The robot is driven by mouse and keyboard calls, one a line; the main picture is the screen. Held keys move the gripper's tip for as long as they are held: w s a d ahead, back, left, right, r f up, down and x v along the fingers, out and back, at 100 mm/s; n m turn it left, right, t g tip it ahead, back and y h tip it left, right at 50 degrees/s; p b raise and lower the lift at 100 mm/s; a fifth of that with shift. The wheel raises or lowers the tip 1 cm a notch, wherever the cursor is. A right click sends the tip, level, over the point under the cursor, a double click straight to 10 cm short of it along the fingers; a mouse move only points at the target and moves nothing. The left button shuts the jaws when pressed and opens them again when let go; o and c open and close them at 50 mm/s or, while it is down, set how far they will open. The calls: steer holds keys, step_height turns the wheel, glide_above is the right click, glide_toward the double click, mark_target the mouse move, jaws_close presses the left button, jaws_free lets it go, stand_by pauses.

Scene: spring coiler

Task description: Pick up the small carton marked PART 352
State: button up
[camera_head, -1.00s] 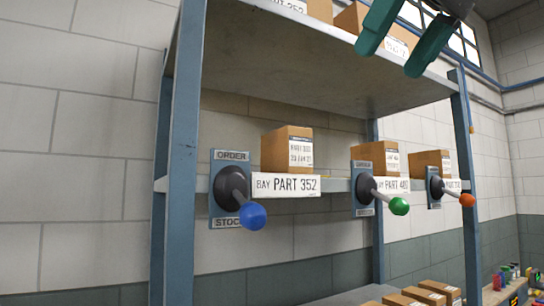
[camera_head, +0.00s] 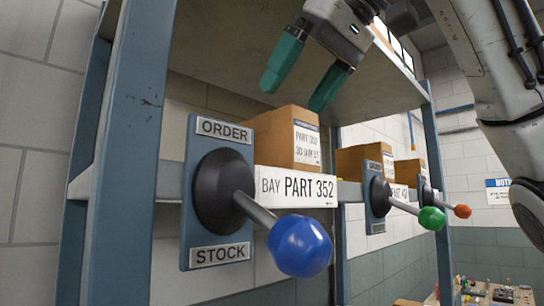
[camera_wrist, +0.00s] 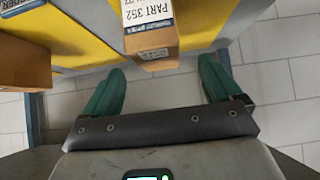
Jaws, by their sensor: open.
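The small brown carton (camera_head: 271,136) with a white label reading PART 352 stands upright on the middle shelf, behind the bay plate (camera_head: 296,186) marked PART 352. My gripper (camera_head: 292,97) is open and empty above this carton in the head view, green fingers pointing down. In the wrist view a carton (camera_wrist: 153,45) labelled PART 352 lies at the top centre, just ahead of the gap between my open fingers (camera_wrist: 162,73). It is cut off by the top edge. I cannot tell whether my fingers overlap it in depth.
A lever with a blue knob (camera_head: 300,245) juts out beside the bay plate, with ORDER and STOCK signs. Green-knob (camera_head: 432,218) and red-knob (camera_head: 462,211) levers stand right, beside other cartons (camera_head: 364,160). An upper shelf (camera_head: 225,70) overhangs. Another carton (camera_wrist: 22,68) is left in the wrist view.

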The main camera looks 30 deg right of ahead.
mark_target(277, 125)
steer(key=shift+b+x, duration=0.85)
steer(key=shift+x, duration=2.7)
steer(key=shift+d, duration=0.2)
steer(key=shift+r, duration=0.1)
steer(key=c, duration=1.5)
